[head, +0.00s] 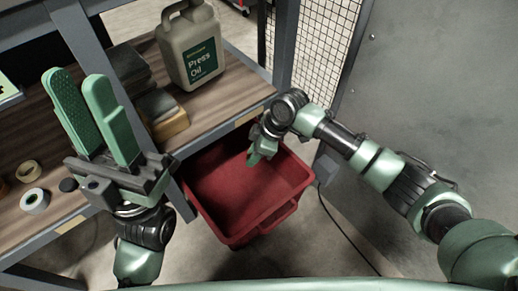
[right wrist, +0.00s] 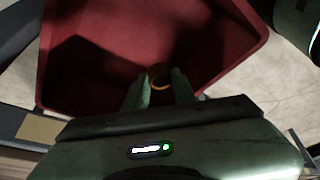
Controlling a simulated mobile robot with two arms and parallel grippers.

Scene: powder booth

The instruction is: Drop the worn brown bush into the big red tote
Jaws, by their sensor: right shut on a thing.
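The big red tote (head: 222,190) stands on the floor in front of the shelf and looks empty where I can see into it. It also fills much of the right wrist view (right wrist: 90,45). My right gripper (head: 256,157) is over the tote, pointing down. In the right wrist view its fingers (right wrist: 160,88) are shut on the worn brown bush (right wrist: 159,76), a small ring showing between the fingertips above the tote's dark inside. The head view hides the bush. My left gripper (head: 78,82) is open and empty, in front of the shelf at the left.
A Press Oil can (head: 190,50) and dark blocks (head: 130,68) stand on the wooden shelf (head: 232,88). Tape rolls (head: 33,201) lie at the left. A wire mesh panel (head: 315,45) and a grey cabinet (head: 430,90) bound the right side. A cable (head: 345,235) lies on the floor.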

